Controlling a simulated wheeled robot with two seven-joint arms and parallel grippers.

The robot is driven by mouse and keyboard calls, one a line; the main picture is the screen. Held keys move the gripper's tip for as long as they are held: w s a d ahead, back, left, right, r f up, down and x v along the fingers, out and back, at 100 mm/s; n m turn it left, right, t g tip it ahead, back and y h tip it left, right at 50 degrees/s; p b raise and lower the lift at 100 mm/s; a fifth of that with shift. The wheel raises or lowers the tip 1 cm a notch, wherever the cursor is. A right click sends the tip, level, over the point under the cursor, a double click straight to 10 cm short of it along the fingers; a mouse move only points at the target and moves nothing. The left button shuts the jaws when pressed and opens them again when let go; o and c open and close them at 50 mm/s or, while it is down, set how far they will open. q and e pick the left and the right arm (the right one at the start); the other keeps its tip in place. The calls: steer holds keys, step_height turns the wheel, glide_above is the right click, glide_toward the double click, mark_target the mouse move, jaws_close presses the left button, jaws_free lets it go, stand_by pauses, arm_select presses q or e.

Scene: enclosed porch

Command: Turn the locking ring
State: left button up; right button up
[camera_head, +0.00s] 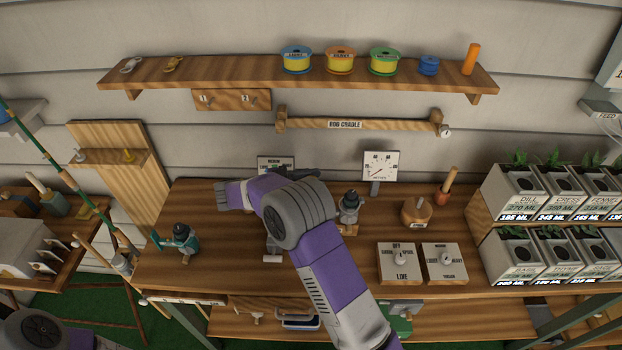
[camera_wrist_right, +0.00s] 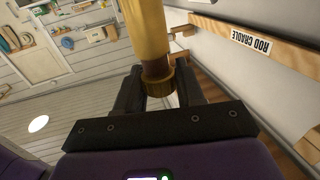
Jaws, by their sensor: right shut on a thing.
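My right arm crosses the worktop in the head view, with its gripper (camera_head: 224,195) over the left part of the bench. In the right wrist view the right gripper (camera_wrist_right: 160,92) has a finger on either side of a brass-coloured ridged ring (camera_wrist_right: 162,84) and is shut on it. A brown band and a thick yellow cylinder (camera_wrist_right: 146,30) continue from the ring, away from the gripper. In the head view I cannot make out the held ring. I cannot tell from the pictures whether the ring has turned. My left gripper is out of view.
A wooden rod cradle (camera_head: 345,124) is on the wall above the bench (camera_head: 320,270). A teal reel (camera_head: 182,240) stands at the bench's left, near a leaning green rod (camera_head: 45,160). A dial gauge (camera_head: 380,166), switch boxes (camera_head: 397,262) and seed bins (camera_head: 520,200) lie to the right.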

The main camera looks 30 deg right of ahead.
steer(key=shift+d+r, duration=0.1)
steer(key=shift+r, duration=0.15)
steer(key=o, duration=1)
steer(key=shift+f, duration=0.1)
steer(key=shift+c, duration=0.2)
steer(key=v, duration=0.7)
steer(key=shift+a+p, duration=0.25)
steer(key=shift+p, duration=0.15)
